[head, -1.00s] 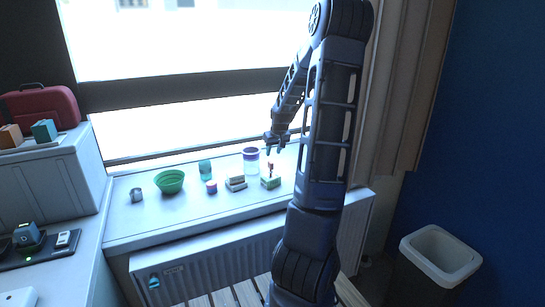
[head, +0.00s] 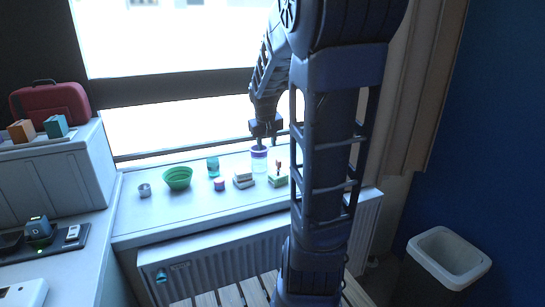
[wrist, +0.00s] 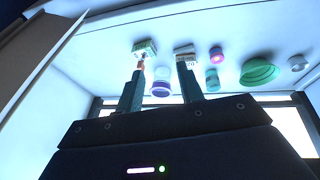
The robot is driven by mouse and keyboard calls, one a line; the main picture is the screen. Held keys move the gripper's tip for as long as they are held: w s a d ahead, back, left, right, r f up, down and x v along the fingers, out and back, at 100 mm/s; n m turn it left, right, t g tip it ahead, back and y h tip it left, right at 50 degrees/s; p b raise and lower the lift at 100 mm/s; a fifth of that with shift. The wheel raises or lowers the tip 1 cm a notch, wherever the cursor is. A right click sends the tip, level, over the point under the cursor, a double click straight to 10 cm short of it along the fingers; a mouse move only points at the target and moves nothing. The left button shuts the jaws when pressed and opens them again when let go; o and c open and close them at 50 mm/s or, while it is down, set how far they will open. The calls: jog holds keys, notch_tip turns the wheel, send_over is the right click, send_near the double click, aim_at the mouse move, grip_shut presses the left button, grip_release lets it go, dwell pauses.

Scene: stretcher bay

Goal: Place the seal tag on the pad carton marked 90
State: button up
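My gripper (head: 264,142) hangs over the windowsill, its tips above the purple-lidded jar in the head view. In the wrist view its two fingers (wrist: 160,85) are apart with nothing gripped between them. A green-and-white carton (head: 278,181) sits on the sill, also in the wrist view (wrist: 144,48). A small orange-red piece (head: 278,166), perhaps the seal tag, stands up from it; it also shows near the left finger in the wrist view (wrist: 141,65). A whitish carton stack (head: 243,181) stands to its left. I cannot read a 90 on either.
The purple-lidded jar (head: 259,160) stands behind the cartons. A teal cup (head: 213,167), a small purple-and-pink tub (head: 219,184), a green bowl (head: 177,178) and a metal cup (head: 144,190) stand farther left. The sill's front strip (head: 200,214) is clear.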

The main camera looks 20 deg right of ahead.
jog(key=s+a+r+y, duration=0.1)
jog(key=s+a+r, duration=0.1)
jog(key=s, duration=0.7)
jog(key=s+a+r, duration=0.1)
jog(key=s+a, duration=0.2)
jog(key=s, duration=0.6)
jog(key=shift+s+a+r+t+y, duration=0.25)
jog(key=shift+r+t+y, duration=0.15)
